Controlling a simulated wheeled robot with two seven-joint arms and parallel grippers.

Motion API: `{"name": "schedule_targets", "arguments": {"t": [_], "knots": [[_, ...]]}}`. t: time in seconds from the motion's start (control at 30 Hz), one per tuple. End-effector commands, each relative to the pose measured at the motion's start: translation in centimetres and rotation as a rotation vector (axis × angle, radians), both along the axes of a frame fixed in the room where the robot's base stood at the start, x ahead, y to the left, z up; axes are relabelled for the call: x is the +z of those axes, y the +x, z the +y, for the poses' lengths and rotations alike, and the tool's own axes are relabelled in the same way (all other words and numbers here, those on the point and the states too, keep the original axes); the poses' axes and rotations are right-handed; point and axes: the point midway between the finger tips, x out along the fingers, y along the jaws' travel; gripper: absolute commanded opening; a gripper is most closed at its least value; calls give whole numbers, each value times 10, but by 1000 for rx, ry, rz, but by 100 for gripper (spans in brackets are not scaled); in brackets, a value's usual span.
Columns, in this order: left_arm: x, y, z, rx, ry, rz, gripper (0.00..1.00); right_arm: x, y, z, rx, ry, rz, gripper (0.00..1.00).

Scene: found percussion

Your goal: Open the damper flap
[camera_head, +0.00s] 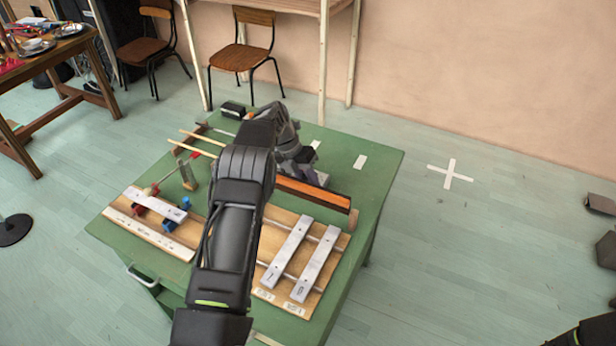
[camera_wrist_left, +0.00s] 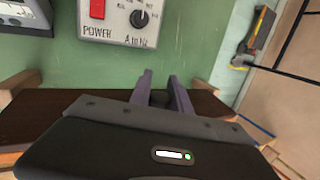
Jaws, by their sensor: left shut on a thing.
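The damper flap appears to be the long orange-brown strip with a dark edge (camera_head: 315,194), lying across the green table behind the metal bars. A dark brown board (camera_wrist_left: 60,112) crosses the left wrist view behind my gripper, and seems to be the same flap. My left gripper (camera_head: 305,172) is at the flap's far side, partly hidden by my own arm. In the left wrist view, its two grey-purple fingers (camera_wrist_left: 162,92) are shut on it, though the contact is mostly hidden. My right gripper is out of view.
The green table (camera_head: 376,180) holds a wooden bar frame (camera_head: 273,240) with metal bars (camera_head: 318,265) and thin sticks (camera_head: 190,147). A panel (camera_wrist_left: 128,20) with a red switch and black knob shows in the wrist view.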

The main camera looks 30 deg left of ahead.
Motion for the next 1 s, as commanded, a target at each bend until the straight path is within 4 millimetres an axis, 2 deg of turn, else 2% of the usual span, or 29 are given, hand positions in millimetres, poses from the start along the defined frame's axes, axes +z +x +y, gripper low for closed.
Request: {"name": "schedule_targets", "arguments": {"t": [0.4, 0.43, 0.63, 1.0], "knots": [[-1, 0, -1, 2, 1, 3, 0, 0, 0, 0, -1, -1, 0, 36], [-1, 0, -2, 2, 1, 3, 25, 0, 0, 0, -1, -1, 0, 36], [-1, 0, -2, 1, 1, 5, 41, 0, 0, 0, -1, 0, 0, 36], [3, -1, 1, 2, 1, 4, 43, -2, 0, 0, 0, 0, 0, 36]]}}
